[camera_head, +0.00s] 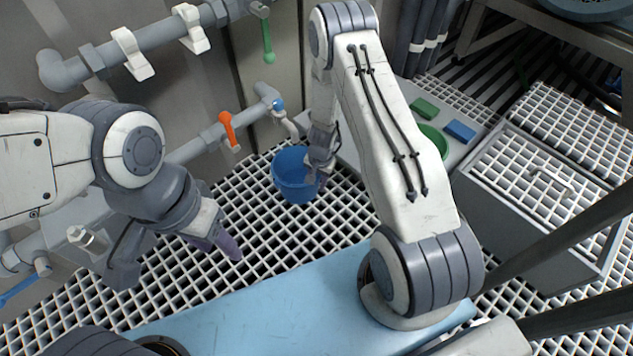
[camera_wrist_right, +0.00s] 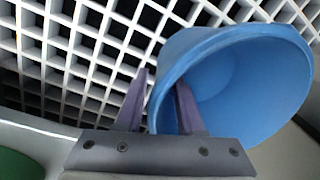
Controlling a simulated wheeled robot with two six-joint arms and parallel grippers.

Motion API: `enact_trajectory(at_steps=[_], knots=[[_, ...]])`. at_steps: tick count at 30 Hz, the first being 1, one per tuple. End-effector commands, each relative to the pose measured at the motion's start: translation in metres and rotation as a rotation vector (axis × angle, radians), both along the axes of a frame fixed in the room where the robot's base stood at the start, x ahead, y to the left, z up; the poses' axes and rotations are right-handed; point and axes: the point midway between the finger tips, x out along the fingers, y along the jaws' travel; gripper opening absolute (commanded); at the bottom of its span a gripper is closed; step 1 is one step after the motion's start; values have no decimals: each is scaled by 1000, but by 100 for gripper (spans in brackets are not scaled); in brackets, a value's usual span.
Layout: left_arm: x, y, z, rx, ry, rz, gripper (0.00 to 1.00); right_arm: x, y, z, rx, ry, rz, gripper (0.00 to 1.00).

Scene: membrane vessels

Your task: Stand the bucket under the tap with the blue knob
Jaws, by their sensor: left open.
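The blue bucket (camera_head: 291,182) is upright over the floor grating, below the spout (camera_head: 291,128) of the tap with the blue knob (camera_head: 278,104). I cannot tell whether its base touches the grating. My right gripper (camera_head: 318,172) is at the bucket's right rim.
A tap with an orange handle (camera_head: 228,129) is left of the blue knob, and a green handle (camera_head: 268,42) hangs above. A grey bench on the right carries a green bowl (camera_head: 434,140), a green block (camera_head: 424,108) and a blue block (camera_head: 460,131). Grating left of the bucket is clear.

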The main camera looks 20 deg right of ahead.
Motion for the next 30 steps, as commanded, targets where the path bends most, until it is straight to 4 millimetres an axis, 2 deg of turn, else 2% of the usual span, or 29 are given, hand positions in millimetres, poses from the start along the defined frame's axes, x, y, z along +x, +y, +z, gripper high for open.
enact_trajectory(at_steps=[5,18,26,29,30], knots=[[0,0,10,0,0,0,50,0,0,12,0,-1,0,37],[0,0,73,0,0,0,50,-6,-6,100,0,-1,-1,37],[0,0,88,0,0,0,50,-7,-6,123,1,-1,2,37],[0,0,88,0,0,0,50,-5,6,139,8,-9,47,37],[0,0,88,0,0,0,50,-3,16,151,14,-17,84,37]])
